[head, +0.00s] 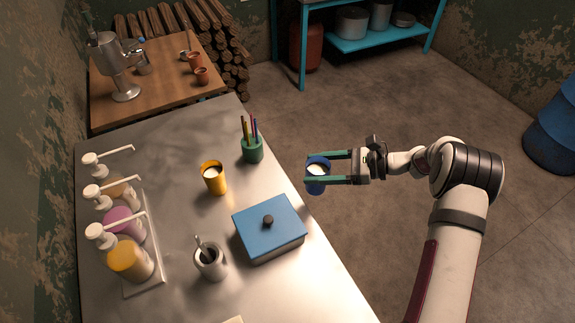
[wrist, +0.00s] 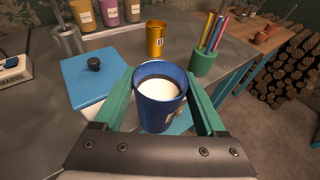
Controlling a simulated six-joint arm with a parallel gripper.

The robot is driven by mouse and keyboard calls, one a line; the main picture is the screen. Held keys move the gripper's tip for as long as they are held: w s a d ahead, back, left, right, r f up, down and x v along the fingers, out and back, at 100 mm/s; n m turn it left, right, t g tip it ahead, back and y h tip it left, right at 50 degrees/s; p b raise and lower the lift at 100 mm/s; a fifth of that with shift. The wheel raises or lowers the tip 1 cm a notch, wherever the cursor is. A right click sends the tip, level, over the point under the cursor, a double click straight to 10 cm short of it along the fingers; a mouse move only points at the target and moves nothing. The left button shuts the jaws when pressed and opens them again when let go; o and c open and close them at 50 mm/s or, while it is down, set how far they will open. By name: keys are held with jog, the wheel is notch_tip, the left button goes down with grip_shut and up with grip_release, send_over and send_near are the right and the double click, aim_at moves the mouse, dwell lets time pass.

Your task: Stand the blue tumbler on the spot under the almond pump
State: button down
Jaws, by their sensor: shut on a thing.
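The blue tumbler (head: 318,187) is upright and holds white liquid. My gripper (head: 311,168) is shut on it, one green finger on each side, and holds it past the table's right edge, above the floor. The tumbler (wrist: 160,112) also shows between the fingers in the wrist view. Three pump bottles stand in a row at the table's left: a tan one (head: 119,190), a purple one (head: 122,222) and an orange one (head: 128,259). Their white spouts point right. Their labels are too small to read, so I cannot tell which is almond. A pale tray (head: 148,287) runs under them.
Bare metal tabletop (head: 180,215) lies right of the pump row.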

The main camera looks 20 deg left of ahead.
jog(key=s+a+r+m+t, duration=0.1)
jog(key=s+a+r, duration=0.1)
jog(key=a, duration=0.8)
jog(key=s+a+r, duration=0.2)
jog(key=a, duration=0.8)
jog(key=s+a+r+m+t, duration=0.1)
jog(key=s+a+r, duration=0.1)
jog(key=a, duration=0.8)
jog(key=s+a+f, duration=0.2)
jog(key=a+f, duration=0.1)
jog(key=s+a+f, duration=0.2)
jog(key=a+f, duration=0.2)
jog(key=s+a+f, duration=0.2)
jog(key=a+f, duration=0.1)
jog(key=f, duration=0.1)
jog(key=shift+s+a, duration=0.2)
jog(key=shift+s, duration=0.1)
jog(key=shift+f, duration=0.15)
jog(key=shift+f, duration=0.1)
jog(key=shift+c, duration=1.1)
grip_release()
